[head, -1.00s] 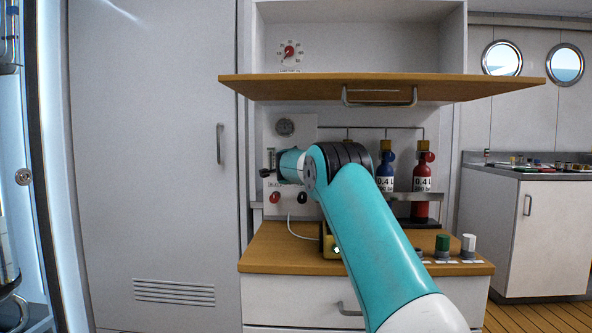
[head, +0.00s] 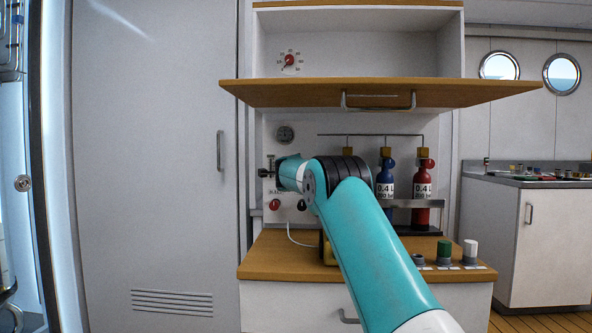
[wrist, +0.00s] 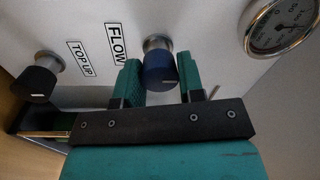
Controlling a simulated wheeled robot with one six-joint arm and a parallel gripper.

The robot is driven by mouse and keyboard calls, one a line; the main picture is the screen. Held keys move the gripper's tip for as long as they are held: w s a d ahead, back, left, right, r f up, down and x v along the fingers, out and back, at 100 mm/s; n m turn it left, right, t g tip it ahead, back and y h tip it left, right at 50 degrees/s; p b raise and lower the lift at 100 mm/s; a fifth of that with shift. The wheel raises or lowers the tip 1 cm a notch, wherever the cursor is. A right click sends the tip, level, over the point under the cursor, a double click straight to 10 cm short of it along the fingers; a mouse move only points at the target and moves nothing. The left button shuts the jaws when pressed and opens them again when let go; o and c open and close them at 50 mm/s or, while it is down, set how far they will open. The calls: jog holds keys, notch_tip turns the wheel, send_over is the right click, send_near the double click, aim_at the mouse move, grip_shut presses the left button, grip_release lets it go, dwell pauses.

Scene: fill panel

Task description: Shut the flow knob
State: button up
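In the head view my arm reaches to the panel (head: 268,150) below the raised wooden flap, and the fingertips and flow knob are hard to make out there.
A dark TOP UP knob (wrist: 36,80) is left of the flow knob, and a round gauge (wrist: 282,22) is at upper right. Blue (head: 385,180) and red (head: 422,190) bottles stand right of my arm. The wooden flap (head: 385,92) juts out above it.

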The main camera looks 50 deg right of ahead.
jog(key=o, duration=0.4)
jog(key=shift+s+d+f, duration=0.1)
jog(key=shift+d, duration=0.05)
jog(key=shift+c, duration=0.2)
jog(key=b+v, duration=0.2)
jog(key=v, duration=1.5)
jog(key=shift+s+a, duration=0.1)
jog(key=shift+a, duration=0.15)
